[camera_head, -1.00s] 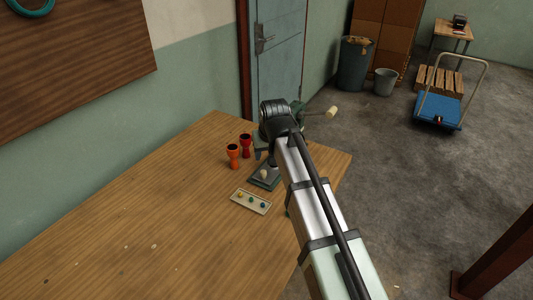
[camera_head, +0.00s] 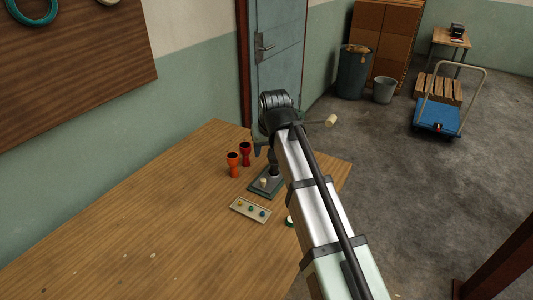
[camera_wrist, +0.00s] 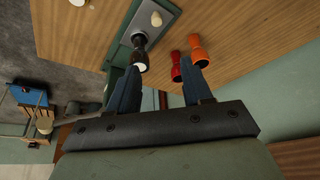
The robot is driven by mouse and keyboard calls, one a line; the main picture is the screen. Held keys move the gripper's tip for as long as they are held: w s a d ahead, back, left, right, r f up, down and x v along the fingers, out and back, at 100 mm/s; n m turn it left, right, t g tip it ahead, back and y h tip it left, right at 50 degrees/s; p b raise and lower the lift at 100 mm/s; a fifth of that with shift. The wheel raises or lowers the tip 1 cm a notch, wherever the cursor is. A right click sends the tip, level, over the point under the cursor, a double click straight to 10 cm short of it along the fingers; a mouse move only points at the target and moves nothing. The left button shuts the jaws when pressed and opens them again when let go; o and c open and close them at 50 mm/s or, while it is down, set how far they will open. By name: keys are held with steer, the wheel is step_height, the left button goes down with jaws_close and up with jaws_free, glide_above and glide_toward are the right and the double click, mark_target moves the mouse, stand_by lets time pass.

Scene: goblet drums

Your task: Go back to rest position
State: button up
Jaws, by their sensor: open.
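The orange goblet drum (camera_head: 233,165) and the red goblet drum (camera_head: 245,153) stand side by side on the wooden table. Both also show in the wrist view, the orange one (camera_wrist: 201,52) and the red one (camera_wrist: 176,68). A dark goblet-shaped piece with a pale end (camera_wrist: 140,52) shows there by the grey plate, near the left finger. My gripper (camera_wrist: 160,76) is open, with its two fingers apart and nothing seen clasped between them. In the head view my arm hides most of the gripper, which is above the table's far end.
A green-edged stand with a cream knob (camera_head: 264,183) is beside the drums. In front lies a small panel with coloured buttons (camera_head: 250,210). A round green-and-white item (camera_head: 290,221) is partly behind my arm. The table's (camera_head: 120,235) near left part is mostly clear.

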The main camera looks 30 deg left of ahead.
steer(key=shift+r, duration=0.6)
